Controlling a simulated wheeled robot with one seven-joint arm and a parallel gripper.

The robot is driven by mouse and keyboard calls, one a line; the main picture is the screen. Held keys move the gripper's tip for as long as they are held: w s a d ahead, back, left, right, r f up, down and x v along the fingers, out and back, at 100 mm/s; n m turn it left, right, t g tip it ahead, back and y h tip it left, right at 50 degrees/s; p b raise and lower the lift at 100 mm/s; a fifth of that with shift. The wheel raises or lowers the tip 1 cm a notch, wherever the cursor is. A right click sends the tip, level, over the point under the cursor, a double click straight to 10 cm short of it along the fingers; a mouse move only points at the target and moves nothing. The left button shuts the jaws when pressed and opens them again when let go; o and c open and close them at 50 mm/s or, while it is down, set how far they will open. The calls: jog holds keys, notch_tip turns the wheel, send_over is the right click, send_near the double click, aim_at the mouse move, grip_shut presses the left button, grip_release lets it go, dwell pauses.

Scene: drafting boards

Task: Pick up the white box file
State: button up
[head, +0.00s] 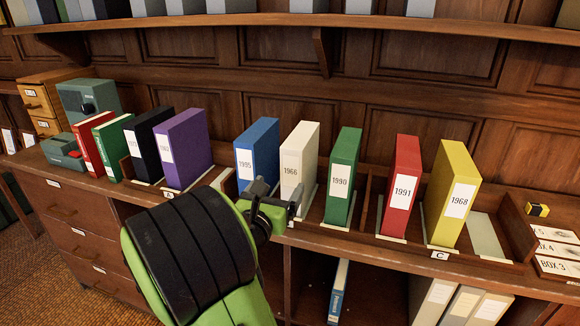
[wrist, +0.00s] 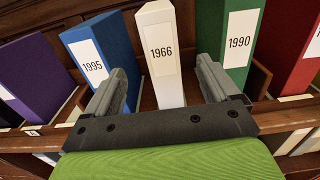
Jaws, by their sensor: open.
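The white box file (head: 297,163), labelled 1966, stands upright in the wooden rack between the blue file 1995 (head: 257,155) and the green file 1990 (head: 342,177). In the wrist view the white file (wrist: 160,55) stands straight ahead, between my two fingers. My gripper (head: 275,203) is open and empty, in front of the rack. In the wrist view my gripper (wrist: 164,95) has one finger to each side of the white file's lower front, with gaps on both sides. I cannot tell whether the fingertips reach past its front face.
Purple (head: 183,148) and black (head: 148,145) files stand to the left; red (head: 401,187) and yellow (head: 453,195) files stand to the right. A shelf (head: 300,20) runs above. Flat boxes (head: 556,249) lie at the far right.

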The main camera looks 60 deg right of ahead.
aim_at(301, 169)
jog(key=d+p, duration=0.1)
jog(key=d, duration=0.3)
jog(key=w+d+p, duration=0.1)
jog(key=d, duration=0.4)
jog(key=w+d+p, duration=0.1)
jog(key=d, duration=0.4)
jog(key=shift+d+p, duration=0.1)
jog(key=shift+p, duration=0.2)
jog(key=shift+c, duration=0.3)
grip_shut()
jog(key=shift+r, duration=0.15)
